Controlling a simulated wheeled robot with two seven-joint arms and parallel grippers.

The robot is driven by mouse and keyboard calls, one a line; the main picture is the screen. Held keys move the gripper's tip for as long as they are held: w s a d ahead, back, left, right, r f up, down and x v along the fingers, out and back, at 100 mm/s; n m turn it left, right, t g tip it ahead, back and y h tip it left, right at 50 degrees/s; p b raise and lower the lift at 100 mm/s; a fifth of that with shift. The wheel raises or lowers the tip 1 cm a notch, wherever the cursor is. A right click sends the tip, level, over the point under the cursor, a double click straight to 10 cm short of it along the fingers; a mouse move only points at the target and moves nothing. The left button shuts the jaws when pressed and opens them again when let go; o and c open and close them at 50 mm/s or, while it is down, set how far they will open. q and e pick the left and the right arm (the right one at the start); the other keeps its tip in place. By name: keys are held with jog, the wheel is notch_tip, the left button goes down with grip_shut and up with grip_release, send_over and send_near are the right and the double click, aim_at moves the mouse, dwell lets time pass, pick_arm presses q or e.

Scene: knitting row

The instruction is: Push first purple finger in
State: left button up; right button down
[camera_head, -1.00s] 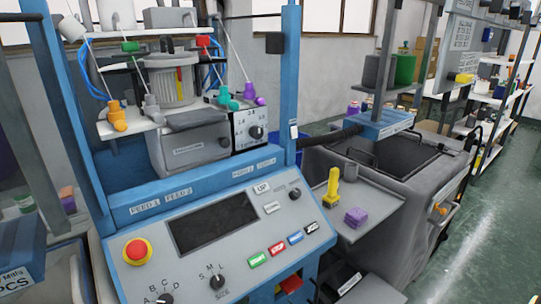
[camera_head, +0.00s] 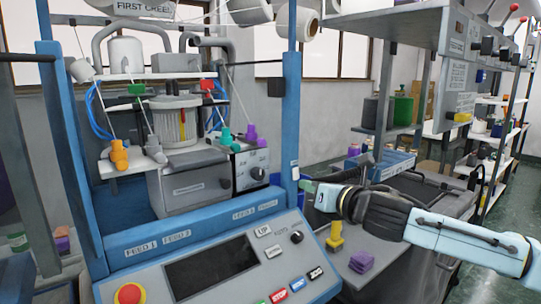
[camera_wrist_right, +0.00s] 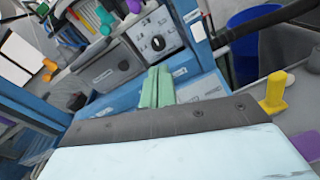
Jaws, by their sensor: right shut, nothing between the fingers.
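The purple finger (camera_head: 251,135) sticks up at the right end of the knitting machine's upper deck, beside a teal finger (camera_head: 226,138). Its base stands above the grey box with the dial (camera_head: 257,172). My right gripper (camera_head: 308,186) is shut and empty, in front of the machine's right blue post, lower and to the right of the purple finger and apart from it. In the right wrist view, its green fingertips (camera_wrist_right: 157,88) are together, pointing toward the blue panel below the dial. My left gripper is not in view.
Orange (camera_head: 119,155) and grey (camera_head: 154,149) fingers stand left on the deck. The blue post (camera_head: 290,100) rises between my right gripper and the purple finger. A side shelf holds a yellow piece (camera_head: 335,236) and a purple block (camera_head: 361,262) below my right arm.

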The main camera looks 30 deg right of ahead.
notch_tip(320, 180, up, 5)
jog(key=n+y, duration=0.1)
jog(key=n, duration=0.2)
jog(key=n+t+p, duration=0.1)
jog(key=p, duration=0.4)
send_near(263, 145)
jog(key=w, duration=0.7)
jog(key=shift+a, duration=0.2)
